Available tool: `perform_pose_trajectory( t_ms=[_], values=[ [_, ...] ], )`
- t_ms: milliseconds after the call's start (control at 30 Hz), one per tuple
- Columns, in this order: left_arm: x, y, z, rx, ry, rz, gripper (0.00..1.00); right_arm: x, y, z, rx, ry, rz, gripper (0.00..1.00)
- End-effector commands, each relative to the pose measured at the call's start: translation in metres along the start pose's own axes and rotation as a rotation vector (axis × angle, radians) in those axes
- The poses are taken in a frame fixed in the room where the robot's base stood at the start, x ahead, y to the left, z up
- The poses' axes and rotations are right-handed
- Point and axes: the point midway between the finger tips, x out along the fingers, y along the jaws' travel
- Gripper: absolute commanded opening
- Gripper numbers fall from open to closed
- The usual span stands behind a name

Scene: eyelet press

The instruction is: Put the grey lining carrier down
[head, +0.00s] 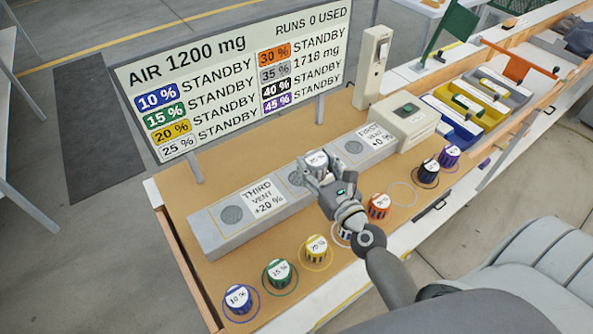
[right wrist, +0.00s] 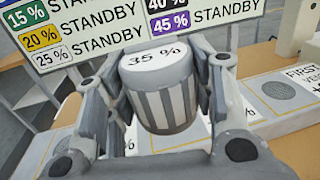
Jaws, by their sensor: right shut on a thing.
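The grey lining carrier (right wrist: 158,95) is a grey-and-white striped cup with a white lid marked 35 %. In the head view its white top (head: 316,159) shows over the middle part of the grey vent bar (head: 212,240). My right gripper (head: 327,172) is shut on it, with a finger on each side in the right wrist view (right wrist: 165,85). The carrier looks upright. I cannot tell whether its base touches the bar. A middle round vent grille (head: 298,178) shows just left of the gripper. My left gripper is not in view.
Other striped carriers stand in rings along the front: purple-blue (head: 238,298), green (head: 279,272), yellow (head: 316,248), orange (head: 378,206). An empty ring (head: 402,194) lies right of the orange one. The display board (head: 235,80) stands behind; it reads 35 % 1718 mg.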

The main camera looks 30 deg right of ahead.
Motion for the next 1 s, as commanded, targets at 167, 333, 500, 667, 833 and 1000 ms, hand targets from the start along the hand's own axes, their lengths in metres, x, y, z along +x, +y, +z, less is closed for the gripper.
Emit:
perform_pose_trajectory(
  t_ms=[167,333,500,667,833,1000],
  values=[
    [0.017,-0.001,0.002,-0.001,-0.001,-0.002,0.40,0.039,0.001,-0.023,0.002,-0.002,0.001,0.25],
    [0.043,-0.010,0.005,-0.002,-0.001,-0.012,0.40,0.059,0.001,-0.051,0.001,-0.002,0.001,0.25],
    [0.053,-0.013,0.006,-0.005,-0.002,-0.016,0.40,0.071,0.001,-0.064,0.001,-0.001,0.001,0.25],
    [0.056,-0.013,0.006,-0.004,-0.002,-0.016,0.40,0.075,0.001,-0.067,0.000,-0.001,0.001,0.25],
    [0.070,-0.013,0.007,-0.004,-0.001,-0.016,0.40,0.084,0.001,-0.081,0.000,0.000,0.001,0.25],
    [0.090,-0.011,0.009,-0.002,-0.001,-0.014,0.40,0.082,0.001,-0.102,-0.001,0.000,0.001,0.25]
  ],
)
